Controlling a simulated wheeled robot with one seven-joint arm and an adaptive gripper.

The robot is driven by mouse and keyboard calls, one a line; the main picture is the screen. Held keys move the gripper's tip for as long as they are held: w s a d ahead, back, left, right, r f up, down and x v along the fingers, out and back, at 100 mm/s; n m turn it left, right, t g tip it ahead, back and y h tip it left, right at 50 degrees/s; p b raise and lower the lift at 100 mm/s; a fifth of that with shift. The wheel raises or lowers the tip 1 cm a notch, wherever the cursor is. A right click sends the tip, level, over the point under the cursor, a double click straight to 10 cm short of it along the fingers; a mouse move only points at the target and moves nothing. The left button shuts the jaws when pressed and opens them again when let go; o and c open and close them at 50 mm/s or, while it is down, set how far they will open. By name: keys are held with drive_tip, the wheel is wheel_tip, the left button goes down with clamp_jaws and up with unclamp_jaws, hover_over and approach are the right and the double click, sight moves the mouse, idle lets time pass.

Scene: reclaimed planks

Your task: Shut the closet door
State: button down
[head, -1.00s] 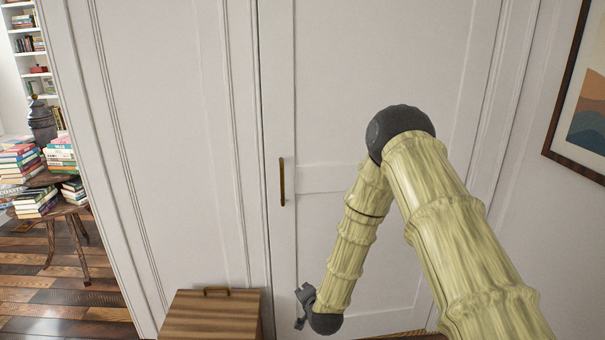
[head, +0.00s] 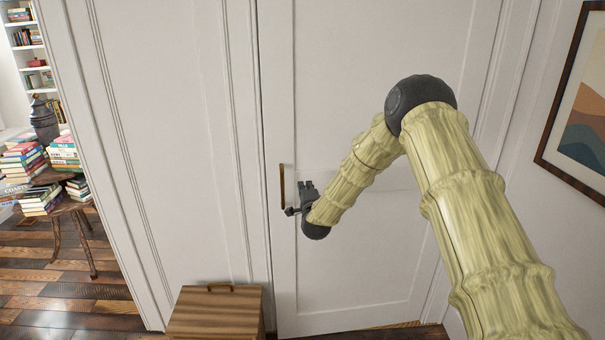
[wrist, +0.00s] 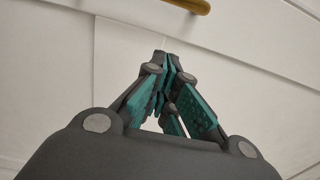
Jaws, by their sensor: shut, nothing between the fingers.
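The closet door (head: 350,262) is a white panelled door in the middle of the head view. Its upright brown bar handle (head: 282,186) is near its left edge; part of a handle also shows at the top of the wrist view (wrist: 188,5). The door looks close to flush with the white panel on its left, but I cannot tell whether it is fully shut. My gripper (head: 297,200) is just right of the handle's lower end, in front of the door. In the wrist view its fingers (wrist: 164,62) meet at the tips, empty. Contact with the door is unclear.
A wooden box with a handle on top (head: 216,312) stands on the floor below the left panel. A framed picture (head: 580,115) hangs on the right wall. A small table with stacked books (head: 62,180) stands at the far left, beyond the panel's edge.

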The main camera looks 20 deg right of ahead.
sight(302, 172)
drive_tip(key=w+p, duration=0.1)
drive_tip(key=w, duration=0.1)
drive_tip(key=w+p, duration=0.1)
drive_tip(key=w, duration=0.1)
drive_tip(key=w+d+p, duration=0.1)
drive_tip(key=w, duration=0.2)
drive_tip(key=shift+d+r, duration=0.1)
drive_tip(key=shift+w+d+p, duration=0.2)
drive_tip(key=shift+w+p, duration=0.25)
drive_tip(key=shift+w, duration=0.4)
drive_tip(key=shift+w, duration=0.1)
